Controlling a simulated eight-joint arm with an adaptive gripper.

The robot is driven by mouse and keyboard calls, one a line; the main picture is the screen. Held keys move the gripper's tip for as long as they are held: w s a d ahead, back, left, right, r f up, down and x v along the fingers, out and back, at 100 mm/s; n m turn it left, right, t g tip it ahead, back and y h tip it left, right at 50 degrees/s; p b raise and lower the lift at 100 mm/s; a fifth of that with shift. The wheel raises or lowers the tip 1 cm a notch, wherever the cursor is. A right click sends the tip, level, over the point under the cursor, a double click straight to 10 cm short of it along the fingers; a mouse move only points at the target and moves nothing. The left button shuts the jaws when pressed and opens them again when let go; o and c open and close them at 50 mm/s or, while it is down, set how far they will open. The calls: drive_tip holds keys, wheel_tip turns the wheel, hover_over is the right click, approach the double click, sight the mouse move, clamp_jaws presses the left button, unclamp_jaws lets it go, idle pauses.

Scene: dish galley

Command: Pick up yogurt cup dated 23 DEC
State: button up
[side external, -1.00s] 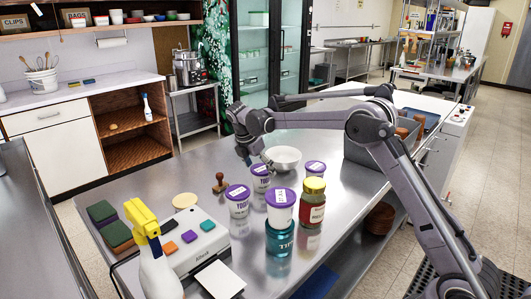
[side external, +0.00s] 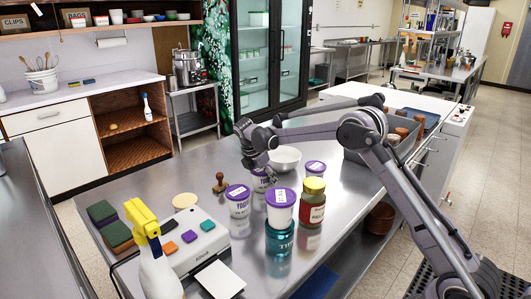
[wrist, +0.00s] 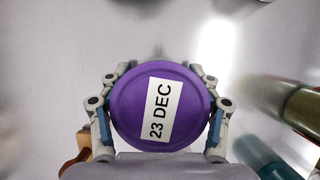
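The yogurt cup with a purple lid labelled 23 DEC (wrist: 160,108) fills the middle of the wrist view. In the side view this cup (side external: 262,183) stands on the steel counter, its top mostly hidden by my gripper (side external: 258,163). In the wrist view my gripper (wrist: 160,115) is open, with one finger on each side of the lid. The lid hides parts of the fingers, and I cannot tell whether they touch the cup. Other purple-lidded yogurt cups stand at front left (side external: 239,203), at right (side external: 316,169), and on a teal can (side external: 281,206).
A yellow-lidded jar (side external: 313,203) and the teal can (side external: 279,240) stand to the front right. A scale (side external: 190,250) and spray bottle (side external: 155,262) are at front left.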

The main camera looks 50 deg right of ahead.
drive_tip(key=c, duration=0.5)
drive_tip(key=shift+r, duration=0.15)
